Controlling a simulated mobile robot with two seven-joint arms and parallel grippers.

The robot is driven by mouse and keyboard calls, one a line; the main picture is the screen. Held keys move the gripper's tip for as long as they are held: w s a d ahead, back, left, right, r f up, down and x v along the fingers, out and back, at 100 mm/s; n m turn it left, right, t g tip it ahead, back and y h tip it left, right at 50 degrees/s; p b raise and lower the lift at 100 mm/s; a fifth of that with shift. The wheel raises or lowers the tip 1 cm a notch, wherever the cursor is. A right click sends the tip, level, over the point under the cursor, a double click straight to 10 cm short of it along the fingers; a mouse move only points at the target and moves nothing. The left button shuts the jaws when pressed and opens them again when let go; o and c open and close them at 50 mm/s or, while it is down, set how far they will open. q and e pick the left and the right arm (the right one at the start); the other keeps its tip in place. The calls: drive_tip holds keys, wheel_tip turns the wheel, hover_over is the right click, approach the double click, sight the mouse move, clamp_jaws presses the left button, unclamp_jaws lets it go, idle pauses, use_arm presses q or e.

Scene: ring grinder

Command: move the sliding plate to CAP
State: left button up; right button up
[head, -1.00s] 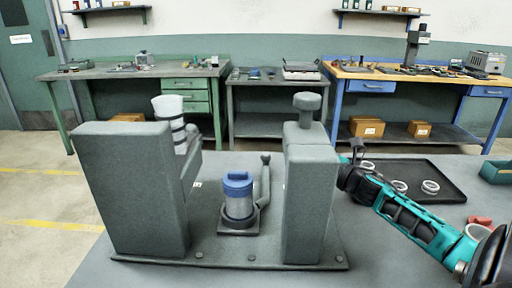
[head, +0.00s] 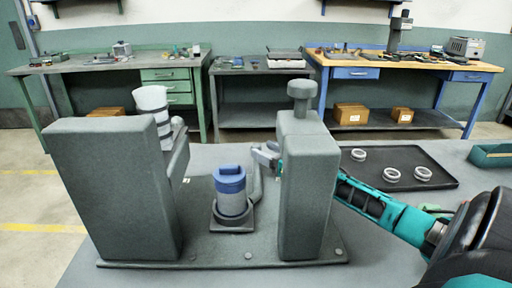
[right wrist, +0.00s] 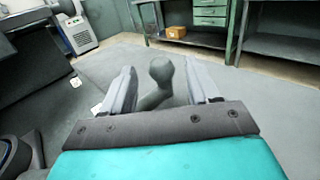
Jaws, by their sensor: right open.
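The grey ring grinder fixture has a left block (head: 110,190) and a right post (head: 308,190) on a base. Between them a blue-lidded cup (head: 231,195) stands on a small dark square plate (head: 230,222). A grey handle (head: 254,185) rises beside the cup, and its round knob (right wrist: 160,68) shows in the right wrist view. My right gripper (head: 267,154) reaches behind the right post to the knob. In the right wrist view it is open (right wrist: 162,78), with a finger on each side of the handle and visible gaps. My left gripper is not in view.
A black tray (head: 438,174) with several pale rings lies at right, beside a green bin (head: 492,155). A white banded cylinder (head: 153,104) stands behind the left block. The right post stands close to my right forearm. Small white tags (right wrist: 75,82) lie near the handle.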

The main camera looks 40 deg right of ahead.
sight(260, 148)
drive_tip(key=shift+w+a, duration=0.2)
drive_tip(key=shift+w, duration=2.05)
clamp_jaws()
